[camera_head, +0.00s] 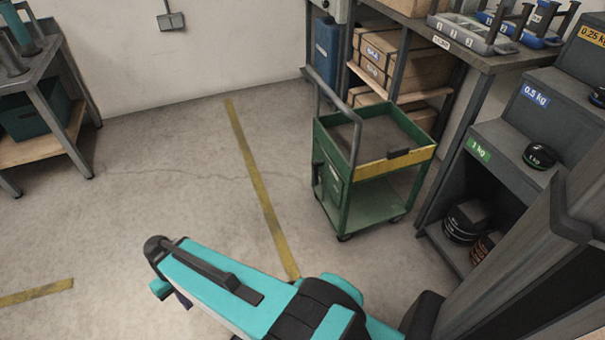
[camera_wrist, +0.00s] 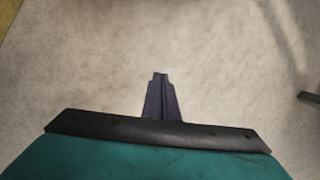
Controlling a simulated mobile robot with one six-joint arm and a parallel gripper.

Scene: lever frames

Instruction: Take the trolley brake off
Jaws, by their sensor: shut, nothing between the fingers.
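The green trolley (camera_head: 358,205) stands on the floor right of centre in the head view, with a yellow band and a grey push handle. A short dark bar (camera_head: 398,153) sits on the yellow band; I cannot tell for sure whether it is the brake lever. My gripper (camera_head: 183,300) is low and left of the trolley, well apart from it. In the wrist view my gripper (camera_wrist: 160,78) has its dark fingers shut together with nothing between them, over bare floor.
A workbench (camera_head: 480,62) and shelves with weights (camera_head: 540,156) stand close on the trolley's right. A grey table (camera_head: 40,75) is at the far left. Open floor with a yellow line (camera_head: 253,175) lies between. A dark piece (camera_wrist: 310,97) shows at the wrist view's right edge.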

